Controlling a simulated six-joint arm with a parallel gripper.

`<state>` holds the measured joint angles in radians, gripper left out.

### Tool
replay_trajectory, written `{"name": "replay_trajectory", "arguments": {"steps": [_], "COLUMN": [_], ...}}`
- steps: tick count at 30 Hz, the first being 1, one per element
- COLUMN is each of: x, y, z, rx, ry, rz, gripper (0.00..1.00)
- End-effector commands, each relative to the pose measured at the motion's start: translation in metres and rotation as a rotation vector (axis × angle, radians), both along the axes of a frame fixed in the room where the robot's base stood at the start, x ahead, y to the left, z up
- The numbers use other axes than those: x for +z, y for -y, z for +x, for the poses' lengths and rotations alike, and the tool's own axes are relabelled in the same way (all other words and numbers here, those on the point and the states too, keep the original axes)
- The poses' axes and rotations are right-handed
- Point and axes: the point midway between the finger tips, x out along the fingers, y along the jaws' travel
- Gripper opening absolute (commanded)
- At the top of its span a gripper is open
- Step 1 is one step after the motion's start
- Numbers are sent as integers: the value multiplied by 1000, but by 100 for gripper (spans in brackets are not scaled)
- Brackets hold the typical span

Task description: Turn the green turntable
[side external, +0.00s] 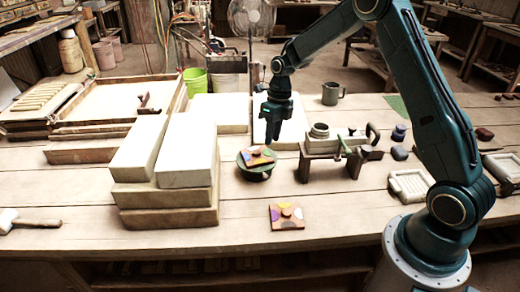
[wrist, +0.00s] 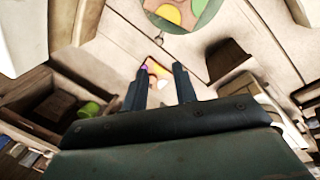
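The green turntable (side external: 255,175) stands on the table, and a patterned tile (side external: 257,156) with a knob lies on its top. My gripper (side external: 275,142) points down above and slightly right of it, apparently clear of it. In the wrist view, my gripper's fingers (wrist: 160,67) are apart with nothing held between them. A round green-edged disc, which looks like the turntable (wrist: 165,24), is cut off by the top edge. A small part of another colourful tile (wrist: 158,72) shows between the fingers.
A second knobbed tile (side external: 287,218) lies on the table in front. Pale stacked blocks (side external: 165,195) stand close left of the turntable. A wooden press bench (side external: 335,160) stands to the right, with a grey mug (side external: 331,93) behind.

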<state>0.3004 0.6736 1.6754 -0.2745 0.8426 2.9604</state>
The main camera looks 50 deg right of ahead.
Motion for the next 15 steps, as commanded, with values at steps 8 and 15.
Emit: {"name": "replay_trajectory", "arguments": {"steps": [8,15], "x": [5,4], "y": [1,1], "z": [0,-1], "rx": [0,6], "ry": [-1,2], "rz": [0,1], "gripper": [28,3]}}
